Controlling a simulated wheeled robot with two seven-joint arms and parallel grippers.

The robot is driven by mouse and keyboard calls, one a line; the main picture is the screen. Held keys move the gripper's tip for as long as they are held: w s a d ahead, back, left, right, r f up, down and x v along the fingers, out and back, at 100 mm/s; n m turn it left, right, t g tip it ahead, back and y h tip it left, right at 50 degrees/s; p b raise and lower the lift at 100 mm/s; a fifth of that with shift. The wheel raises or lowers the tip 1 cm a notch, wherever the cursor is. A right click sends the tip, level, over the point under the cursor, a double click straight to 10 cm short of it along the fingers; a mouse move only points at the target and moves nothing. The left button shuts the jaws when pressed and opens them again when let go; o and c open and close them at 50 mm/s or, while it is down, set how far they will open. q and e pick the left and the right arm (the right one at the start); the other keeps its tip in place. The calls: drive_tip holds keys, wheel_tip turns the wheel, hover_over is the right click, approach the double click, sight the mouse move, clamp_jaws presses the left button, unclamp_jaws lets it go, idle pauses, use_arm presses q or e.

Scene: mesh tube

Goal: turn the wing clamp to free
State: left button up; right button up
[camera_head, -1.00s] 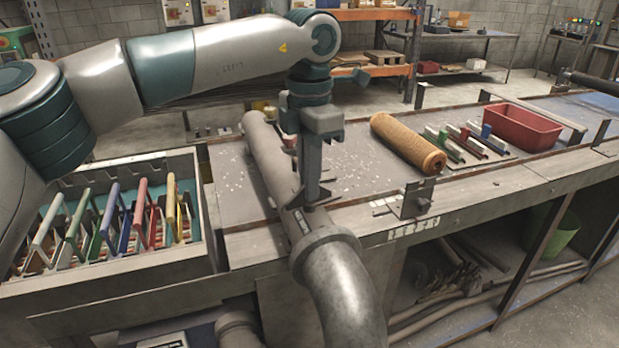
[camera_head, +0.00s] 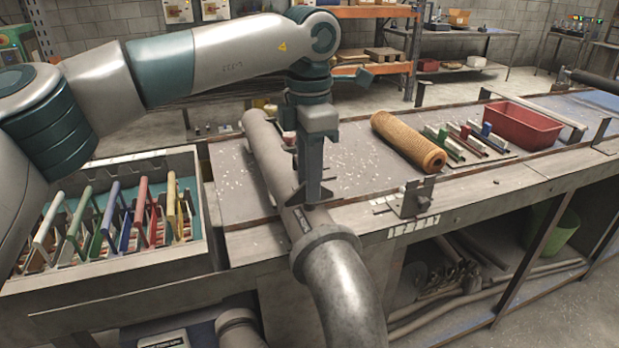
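My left gripper (camera_head: 312,193) points straight down at the top of a thick grey pipe (camera_head: 266,148) that lies across the bench. Its fingertips are just behind the pipe's flange (camera_head: 325,249). Small dark parts stick out on both sides of the fingertips, close to the pipe; I cannot tell whether they belong to the wing clamp or to the gripper. The gripper hides this spot, and the gap between its fingers does not show. I cannot make out the wing clamp for sure. My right gripper is not in view.
An orange-brown mesh roll (camera_head: 408,141) lies on the bench. A metal bracket (camera_head: 413,199) stands at the bench's front edge. A red bin (camera_head: 522,125) and coloured-handled tools (camera_head: 466,138) are to the right. A crate (camera_head: 120,265) of coloured-handled items stands at the left.

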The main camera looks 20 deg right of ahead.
use_arm(q)
drive_tip(key=shift+r, duration=0.4)
wheel_tip(320, 180, up, 16)
drive_tip(key=shift+r, duration=0.25)
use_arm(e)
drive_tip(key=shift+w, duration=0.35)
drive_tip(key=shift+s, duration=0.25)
